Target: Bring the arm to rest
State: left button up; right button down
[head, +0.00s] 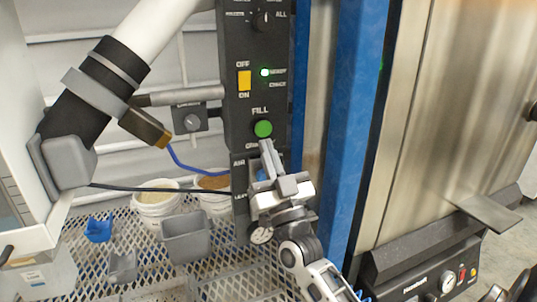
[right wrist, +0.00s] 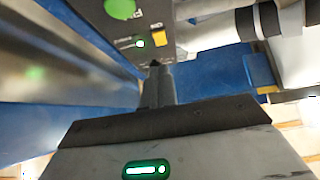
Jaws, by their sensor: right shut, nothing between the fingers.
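My right gripper (head: 268,152) is in front of the dark control panel (head: 237,95), just below the green FILL button (head: 263,128). Its fingers are together with nothing between them. In the right wrist view the shut fingertips (right wrist: 155,68) point at the panel, and the green button (right wrist: 120,8) shows at the top edge. I cannot tell whether the fingertips touch the panel. My right arm comes up from the bottom and hides part of the panel's lower section and gauge. My left gripper is not in view.
A yellow OFF/ON switch (head: 244,80) and a lit green indicator (head: 265,72) are on the panel. A blue post (head: 357,130) stands right of it. White buckets (head: 157,205) and a grey bin (head: 186,236) stand on mesh at left. A steel cabinet (head: 440,110) is at right.

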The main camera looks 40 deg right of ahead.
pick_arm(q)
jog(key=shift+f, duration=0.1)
pick_arm(e)
jog(key=s+a+f+n+g+y+p, duration=0.4)
jog(key=a+f+g+y, duration=0.35)
jog(key=a+f, duration=0.55)
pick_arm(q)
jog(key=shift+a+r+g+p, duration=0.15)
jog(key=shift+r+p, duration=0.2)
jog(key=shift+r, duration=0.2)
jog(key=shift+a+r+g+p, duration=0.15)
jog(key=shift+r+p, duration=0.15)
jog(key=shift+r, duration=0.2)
pick_arm(e)
jog(key=s+a+f+g, duration=0.2)
jog(key=s+f+g, duration=0.1)
jog(key=s+f, duration=0.3)
jog(key=s+a+f+g+y, duration=0.1)
jog(key=s+a+f+g, duration=0.1)
jog(key=s+f+g, duration=0.2)
jog(key=s+f, duration=0.3)
jog(key=s, duration=0.1)
jog(key=shift+a+n, duration=0.3)
jog(key=shift+a, duration=0.05)
jog(key=shift+y, duration=0.25)
